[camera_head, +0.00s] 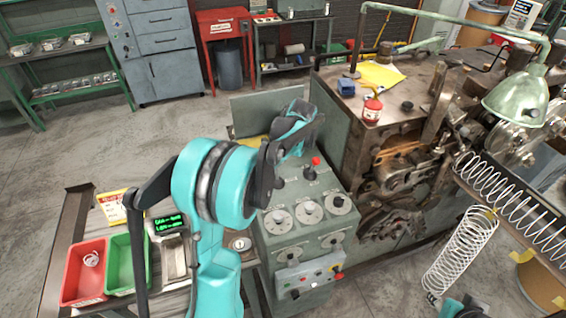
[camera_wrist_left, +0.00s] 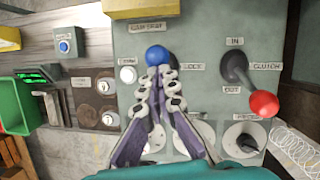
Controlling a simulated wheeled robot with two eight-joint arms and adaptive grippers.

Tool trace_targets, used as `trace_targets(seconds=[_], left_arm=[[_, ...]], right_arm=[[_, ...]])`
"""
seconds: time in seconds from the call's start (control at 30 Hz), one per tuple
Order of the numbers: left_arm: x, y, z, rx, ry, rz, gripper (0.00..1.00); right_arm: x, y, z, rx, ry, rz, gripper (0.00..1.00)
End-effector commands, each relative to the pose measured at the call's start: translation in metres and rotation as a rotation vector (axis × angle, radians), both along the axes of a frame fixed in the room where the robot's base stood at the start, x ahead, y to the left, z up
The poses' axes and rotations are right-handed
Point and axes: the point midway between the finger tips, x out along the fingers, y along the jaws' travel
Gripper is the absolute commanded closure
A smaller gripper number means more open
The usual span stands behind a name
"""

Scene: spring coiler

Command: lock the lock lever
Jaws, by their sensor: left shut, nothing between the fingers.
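The lock lever's blue ball knob (camera_wrist_left: 156,55) shows in the left wrist view on the grey panel, beside a label reading LOCK. My left gripper (camera_wrist_left: 158,76) is shut and empty, its fingertips right at the near side of the knob; I cannot tell if they touch. The lever's shaft is mostly hidden by the fingers. In the head view my left arm reaches over the grey control box (camera_head: 285,240), and its wrist and links hide the lock lever and fingertips. A teal and dark piece of my right arm shows at the bottom edge.
The clutch lever with a red knob (camera_wrist_left: 263,103) stands right of the lock lever; its knob also shows in the head view (camera_head: 316,161). Several dials (camera_head: 310,211) sit nearer me. A yellow block (camera_wrist_left: 140,8) is beyond the knob. Red (camera_head: 82,272) and green bins stand left.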

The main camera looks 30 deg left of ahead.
Motion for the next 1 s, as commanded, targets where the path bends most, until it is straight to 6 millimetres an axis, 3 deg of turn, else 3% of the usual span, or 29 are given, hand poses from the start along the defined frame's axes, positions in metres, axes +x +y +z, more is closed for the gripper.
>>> trace_targets(seconds=[0.4,1.0], left_arm=[[0.012,0.014,-0.001,-0.024,0.022,0.000,1.00],[0.013,0.012,0.002,-0.023,0.021,-0.001,1.00]], right_arm=[[0.000,0.000,0.002,0.000,0.000,0.000,0.60],[0.000,0.000,0.003,0.000,0.000,0.000,0.60]])
